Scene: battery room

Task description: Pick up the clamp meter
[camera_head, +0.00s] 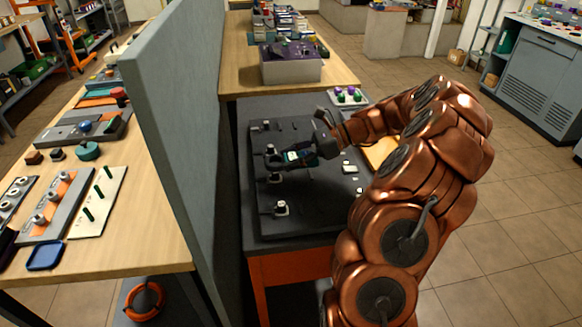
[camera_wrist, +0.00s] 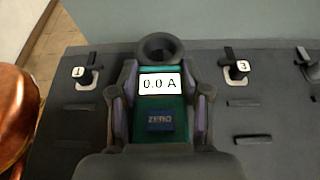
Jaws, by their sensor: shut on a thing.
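The clamp meter (camera_wrist: 160,115) has a green body, a white display reading "0.0 A", a blue "ZERO" button and a dark ring at its far end. In the head view the clamp meter (camera_head: 297,157) is over the dark panel, its ring end pointing left. My gripper (camera_wrist: 160,95) is shut on it, with one finger against each side of the body. In the head view my gripper (camera_head: 303,155) reaches in from the right, and the arm hides part of the panel. I cannot tell whether the meter touches the panel.
The dark panel (camera_head: 268,215) carries small posts with white number tags, including "1" (camera_wrist: 79,72) and "3" (camera_wrist: 242,66). A grey partition (camera_head: 180,110) stands close on the left. A grey bin (camera_head: 290,68) sits on the wooden bench behind. Open floor (camera_head: 510,220) lies to the right.

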